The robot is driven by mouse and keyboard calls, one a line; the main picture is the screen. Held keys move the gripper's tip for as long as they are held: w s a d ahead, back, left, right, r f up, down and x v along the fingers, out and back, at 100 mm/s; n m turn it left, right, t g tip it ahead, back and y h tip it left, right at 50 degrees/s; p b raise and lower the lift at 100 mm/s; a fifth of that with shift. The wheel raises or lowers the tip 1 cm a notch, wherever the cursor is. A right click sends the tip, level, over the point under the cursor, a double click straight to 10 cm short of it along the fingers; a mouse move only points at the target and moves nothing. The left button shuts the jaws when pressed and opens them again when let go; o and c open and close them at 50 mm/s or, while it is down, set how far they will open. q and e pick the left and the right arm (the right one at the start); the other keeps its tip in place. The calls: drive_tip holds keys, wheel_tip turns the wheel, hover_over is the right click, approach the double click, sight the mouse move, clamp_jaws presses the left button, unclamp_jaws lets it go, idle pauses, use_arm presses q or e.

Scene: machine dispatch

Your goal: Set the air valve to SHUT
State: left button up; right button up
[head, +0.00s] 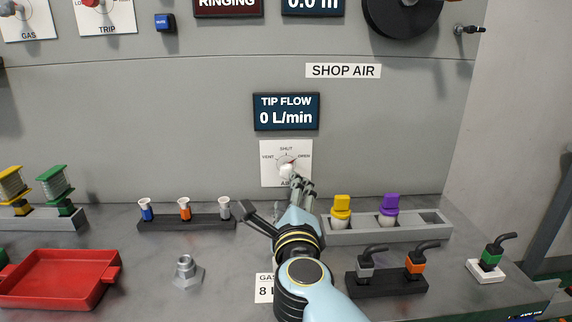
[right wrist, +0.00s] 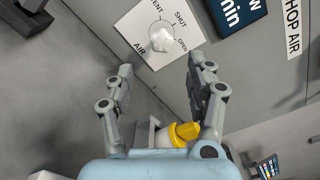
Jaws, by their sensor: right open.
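The air valve is a white knob (head: 286,171) on a white plate (head: 270,178) on the grey wall, marked VENT, SHUT and OPEN. My right gripper (head: 274,200) is in front of and just below the plate, with its fingers spread. In the right wrist view the knob (right wrist: 162,40) lies ahead of the gap between the open fingers (right wrist: 160,66); nothing is held. I cannot tell for sure which mark the knob points at. The finger on the right covers the plate's lower edge in the head view. My left gripper is not in view.
A TIP FLOW display (head: 286,112) above the valve reads 0 L/min. A grey rack (head: 360,237) with yellow and purple pieces stands right of my gripper. A dark rack (head: 188,222) stands left. A red tray (head: 60,278) lies at the lower left.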

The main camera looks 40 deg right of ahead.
sight(287, 173)
drive_tip(key=x, duration=0.6)
drive_tip(key=shift+r, duration=0.2)
drive_tip(key=x, duration=0.2)
drive_tip(key=shift+w+d, duration=0.15)
drive_tip(key=shift+w, duration=0.15)
drive_tip(key=shift+w+d, duration=0.3)
drive_tip(key=shift+w, duration=0.25)
drive_tip(key=shift+w+d+f, duration=0.1)
drive_tip(key=shift+w, duration=0.05)
drive_tip(key=shift+c, duration=1.4)
drive_tip(key=c, duration=0.5)
clamp_jaws()
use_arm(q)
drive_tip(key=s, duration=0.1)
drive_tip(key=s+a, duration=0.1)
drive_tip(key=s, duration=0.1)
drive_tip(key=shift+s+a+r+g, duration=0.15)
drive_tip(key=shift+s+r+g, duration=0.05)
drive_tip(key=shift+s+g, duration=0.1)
